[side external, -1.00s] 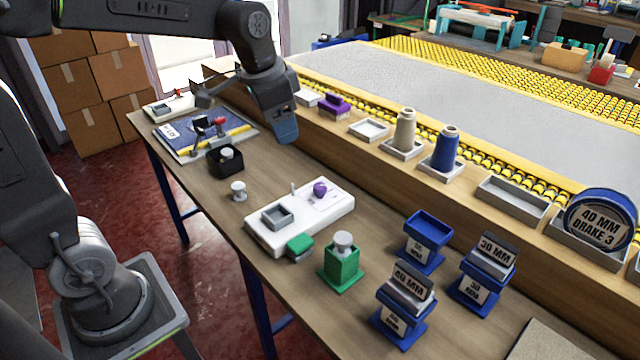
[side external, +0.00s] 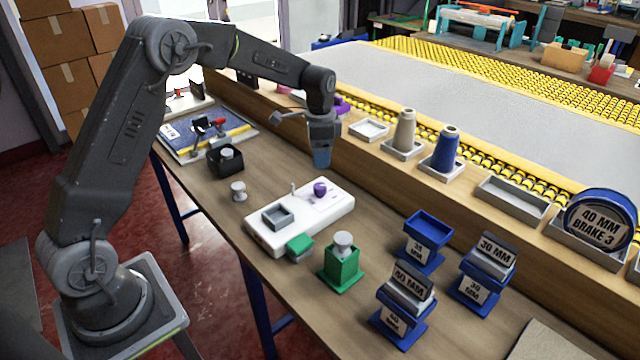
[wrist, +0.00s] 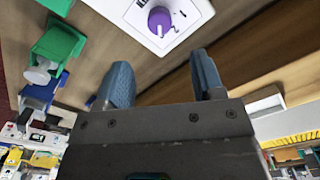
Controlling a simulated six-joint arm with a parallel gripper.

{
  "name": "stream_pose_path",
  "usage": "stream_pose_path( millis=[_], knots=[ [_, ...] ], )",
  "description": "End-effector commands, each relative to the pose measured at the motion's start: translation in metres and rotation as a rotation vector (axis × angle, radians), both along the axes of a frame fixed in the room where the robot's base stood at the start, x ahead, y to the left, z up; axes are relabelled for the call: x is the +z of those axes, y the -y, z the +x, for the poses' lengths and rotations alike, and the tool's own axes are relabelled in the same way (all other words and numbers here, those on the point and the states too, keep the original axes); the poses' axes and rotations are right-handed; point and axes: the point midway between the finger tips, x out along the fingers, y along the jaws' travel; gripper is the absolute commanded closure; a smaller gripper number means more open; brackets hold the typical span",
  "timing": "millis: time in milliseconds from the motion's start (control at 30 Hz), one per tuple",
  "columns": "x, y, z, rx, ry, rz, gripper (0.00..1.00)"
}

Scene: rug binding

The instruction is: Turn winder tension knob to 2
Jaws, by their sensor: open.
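The winder is a white flat base (side external: 262,232) on the wooden table in the side view. Its purple tension knob (side external: 320,188) sits at the right end, beside a thin upright post. In the wrist view the knob (wrist: 159,19) shows near the top, on the white plate with dark marks around it; the numbers are too small to read. My gripper (side external: 321,160) is above and behind the knob in the side view, apart from it. In the wrist view my gripper (wrist: 160,80) has its two blue fingers spread, with nothing between them.
A grey tray (side external: 278,214) sits on the winder's left part. A green block (side external: 300,247) and a green holder (side external: 341,270) stand in front. Blue label stands (side external: 428,238) are at the right. A wooden ledge with cones (side external: 404,132) runs behind my gripper.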

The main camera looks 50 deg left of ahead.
Motion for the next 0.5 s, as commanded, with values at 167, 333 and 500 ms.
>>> stream_pose_path(
  millis=[167,333,500],
  knots=[
    [-0.040,0.000,-0.001,0.001,-0.006,-0.001,0.38],
    [-0.070,0.000,-0.001,0.001,-0.003,0.000,0.38],
    [-0.089,0.000,-0.001,0.001,-0.001,0.000,0.38]
  ],
)
